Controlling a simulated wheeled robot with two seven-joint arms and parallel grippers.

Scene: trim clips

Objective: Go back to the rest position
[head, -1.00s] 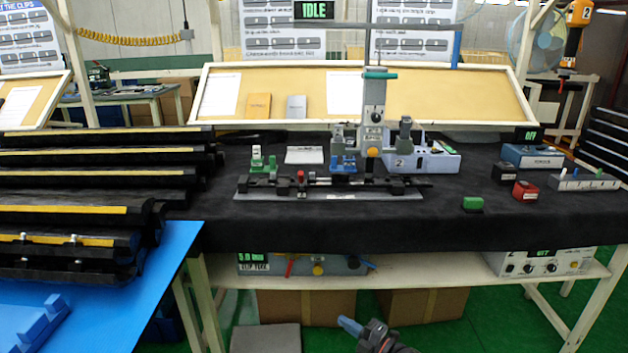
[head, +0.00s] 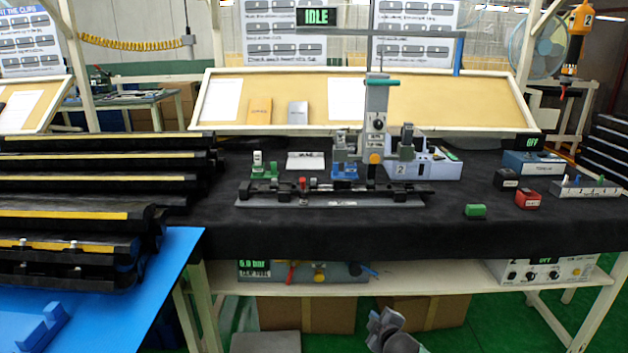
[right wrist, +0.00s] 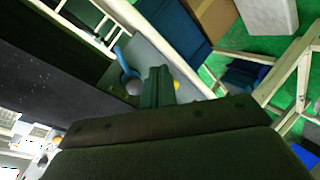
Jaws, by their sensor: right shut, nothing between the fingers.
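My right gripper (head: 388,322) shows at the bottom edge of the head view, in front of the bench and low, about level with the lower shelf. It is shut and empty, and touches nothing that I can see. Its shut fingers also show in the right wrist view (right wrist: 158,82), with the lower shelf and green floor behind them. My left gripper is not in view. On the black bench top (head: 310,232) stands a fixture (head: 335,199) with a long dark bar, below a grey column press (head: 375,120).
A blue table (head: 150,260) and stacked black trim parts (head: 70,213) stand at the left. The lower shelf (head: 430,278) and a cardboard box (head: 425,312) are close behind my right gripper. A red box (head: 526,195) and a green block (head: 475,211) sit on the bench's right side.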

